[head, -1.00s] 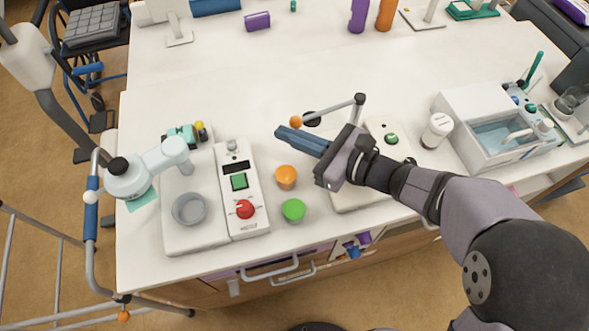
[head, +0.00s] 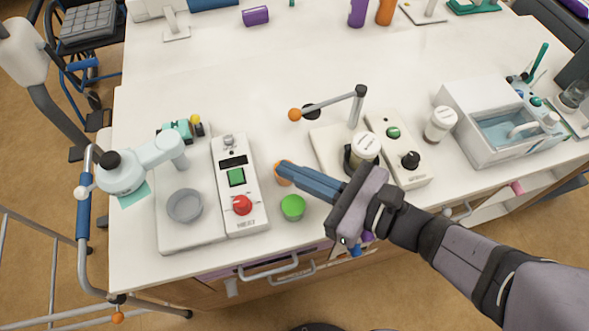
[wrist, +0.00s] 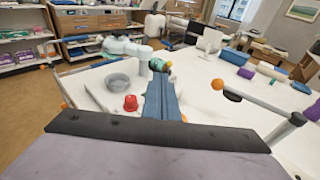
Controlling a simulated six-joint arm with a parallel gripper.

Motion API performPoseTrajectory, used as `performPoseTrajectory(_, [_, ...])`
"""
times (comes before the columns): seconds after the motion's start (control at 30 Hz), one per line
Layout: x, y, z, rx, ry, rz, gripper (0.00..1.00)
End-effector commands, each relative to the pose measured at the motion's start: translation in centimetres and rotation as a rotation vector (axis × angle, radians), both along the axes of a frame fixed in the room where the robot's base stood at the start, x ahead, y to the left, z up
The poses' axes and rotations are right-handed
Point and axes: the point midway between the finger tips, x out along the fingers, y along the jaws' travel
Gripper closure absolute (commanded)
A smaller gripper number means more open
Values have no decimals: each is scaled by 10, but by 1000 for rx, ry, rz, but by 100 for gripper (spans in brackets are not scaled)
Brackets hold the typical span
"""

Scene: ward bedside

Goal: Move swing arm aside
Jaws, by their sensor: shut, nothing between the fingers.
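The swing arm (head: 331,103) is a grey rod on a short upright post, with an orange ball (head: 295,115) at its free end. It points left across the table, behind my gripper, and stands on a pale base (head: 327,146). In the wrist view the swing arm (wrist: 262,104) is at the right, with its orange ball (wrist: 217,84) nearer the middle. My gripper (head: 281,168) is shut and empty, its blue fingers pointing left over an orange knob, which they partly cover. The gripper is in front of the swing arm and apart from it.
A white-capped jar (head: 365,148) stands on the base near the post. A green button (head: 293,207) and a device with a red knob (head: 242,205) lie left of my gripper. A grey dish (head: 185,206) is further left. The table behind the swing arm is mostly clear.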

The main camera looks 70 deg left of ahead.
Motion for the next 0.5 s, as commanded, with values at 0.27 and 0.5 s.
performPoseTrajectory(0.27, [38,1,-7,-10,5,-84,100])
performPoseTrajectory(0.5, [121,-4,-26,-31,16,-242,100])
